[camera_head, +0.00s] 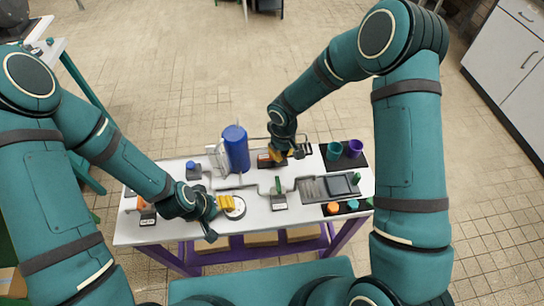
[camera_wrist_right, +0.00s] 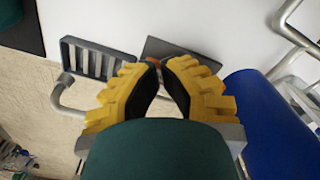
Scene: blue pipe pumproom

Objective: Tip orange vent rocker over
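A dark block with an orange part (camera_head: 264,158) sits at the back middle of the table, just left of my right gripper (camera_head: 284,154); I take it for the vent rocker. In the right wrist view a dark plate (camera_wrist_right: 170,47) lies beyond my right gripper (camera_wrist_right: 160,63), with a sliver of orange (camera_wrist_right: 153,63) at the fingertips. The yellow fingers are closed together at their tips, with nothing clearly gripped; they hide most of the rocker, so its tilt cannot be told. My left gripper (camera_head: 226,203) is low over the front of the table by a round white disc; its opening is unclear.
A blue cylinder (camera_head: 236,150) stands left of the rocker, with grey pipes around it. Teal (camera_head: 334,150) and purple (camera_head: 355,148) cups stand on a black mat to the right. A green lever (camera_head: 278,186) and a grey tray (camera_head: 326,188) are nearer the front.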

